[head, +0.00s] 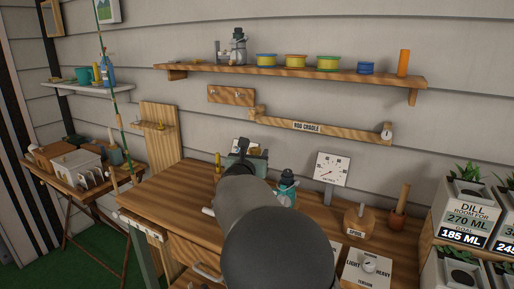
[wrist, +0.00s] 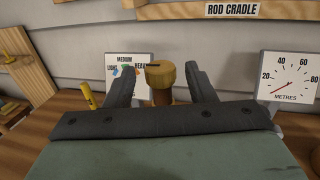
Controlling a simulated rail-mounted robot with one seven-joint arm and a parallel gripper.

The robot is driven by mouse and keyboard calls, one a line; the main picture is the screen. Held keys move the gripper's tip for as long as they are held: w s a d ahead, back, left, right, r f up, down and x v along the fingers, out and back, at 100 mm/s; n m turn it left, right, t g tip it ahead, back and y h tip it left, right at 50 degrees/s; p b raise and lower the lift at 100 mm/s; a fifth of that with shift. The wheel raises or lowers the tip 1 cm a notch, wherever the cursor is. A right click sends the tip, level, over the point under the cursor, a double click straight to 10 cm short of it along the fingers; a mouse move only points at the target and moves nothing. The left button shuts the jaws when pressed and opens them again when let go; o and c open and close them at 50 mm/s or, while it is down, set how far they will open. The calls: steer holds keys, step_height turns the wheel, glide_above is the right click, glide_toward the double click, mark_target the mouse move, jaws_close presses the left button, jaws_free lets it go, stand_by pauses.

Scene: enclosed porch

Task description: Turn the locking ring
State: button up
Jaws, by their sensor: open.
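A brass-coloured round cap (wrist: 160,74) on a brown cylindrical body stands upright between the two dark fingers of my gripper (wrist: 164,84) in the wrist view. It may be the locking ring, but no label confirms this. The fingers are open, one on each side of it, with gaps visible on both sides. Its lower part is hidden by the gripper body. In the head view my gripper (head: 247,150) is over the back of the wooden workbench (head: 160,190), and my arm hides much of what is around it.
A card marked light, medium, heavy (wrist: 122,68) stands behind the left finger. A metres dial (head: 331,168) stands to the right, with a spool (head: 359,221) and a tension knob panel (head: 368,268) nearer. The rod cradle (head: 320,128) is on the wall above. A teal bottle (head: 287,187) stands close by.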

mark_target(257, 149)
steer(key=shift+w+d, duration=0.15)
steer(key=shift+w, duration=0.8)
steer(key=shift+w+d, duration=0.15)
steer(key=shift+w, duration=0.75)
steer(key=c, duration=1)
steer(key=shift+f+b, duration=0.15)
steer(key=shift+b, duration=0.2)
